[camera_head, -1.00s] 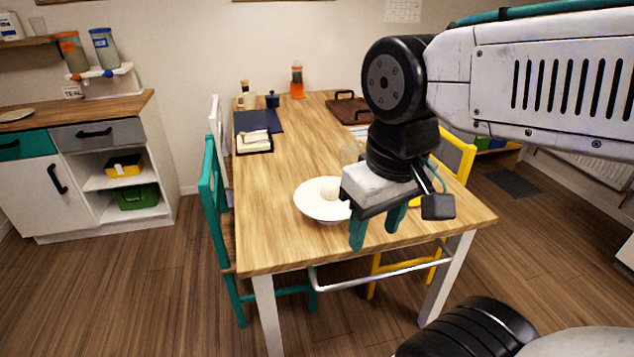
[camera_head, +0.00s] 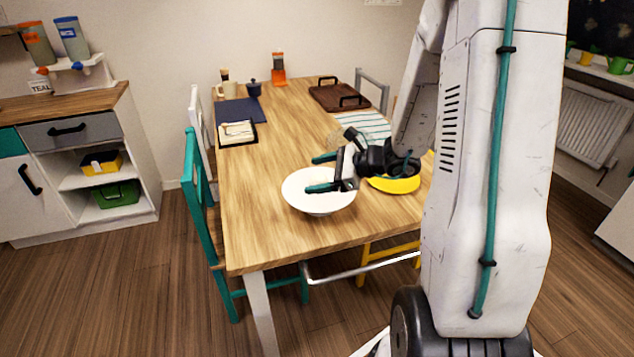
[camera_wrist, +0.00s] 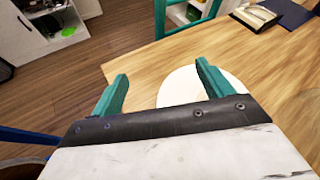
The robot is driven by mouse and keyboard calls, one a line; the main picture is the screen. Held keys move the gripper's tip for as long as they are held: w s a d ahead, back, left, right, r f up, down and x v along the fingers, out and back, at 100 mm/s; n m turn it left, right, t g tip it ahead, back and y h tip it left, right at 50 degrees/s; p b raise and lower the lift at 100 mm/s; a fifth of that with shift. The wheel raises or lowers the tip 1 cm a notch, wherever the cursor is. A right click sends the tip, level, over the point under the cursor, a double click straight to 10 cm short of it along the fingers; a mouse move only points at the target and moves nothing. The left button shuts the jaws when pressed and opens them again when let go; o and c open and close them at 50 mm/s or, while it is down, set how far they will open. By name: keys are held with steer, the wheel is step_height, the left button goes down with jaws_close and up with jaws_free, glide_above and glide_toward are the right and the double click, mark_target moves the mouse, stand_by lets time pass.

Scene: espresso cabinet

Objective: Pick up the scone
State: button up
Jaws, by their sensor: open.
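A white bowl (camera_head: 300,201) stands on the wooden table (camera_head: 285,125) near its front. It also shows partly in the wrist view (camera_wrist: 178,88), behind the gripper. The scone cannot be made out now; in the earlier head view a pale round lump sits in this bowl. My gripper (camera_head: 311,174) is open, with its teal fingers pointing left over the bowl's right and middle part.
A yellow dish (camera_head: 398,185) sits close to the right of my gripper. A striped cloth (camera_head: 368,126), a brown tray (camera_head: 338,98), a dark mat (camera_head: 240,112) and a black-edged holder (camera_head: 238,133) lie farther back. A teal chair (camera_head: 192,170) stands at the left edge.

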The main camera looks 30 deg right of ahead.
mark_target(319, 182)
steer(key=d+f+m+t+h, duration=0.1)
steer(key=d+f+m, duration=0.1)
steer(key=d, duration=0.1)
steer(key=d+f+m+h, duration=0.1)
steer(key=d+f+m, duration=0.1)
steer(key=d+f, duration=0.1)
steer(key=d+f+m+t+h, duration=0.1)
steer(key=d+f+m, duration=0.1)
steer(key=d, duration=0.2)
steer(key=shift+w+f+m+t+h, duration=0.3)
steer(key=shift+f+m+h, duration=0.1)
steer(key=shift+w+f, duration=0.25)
steer(key=x, duration=0.7)
steer(key=shift+a+r, duration=0.1)
steer(key=shift+a, duration=0.1)
steer(key=c, duration=1.1)
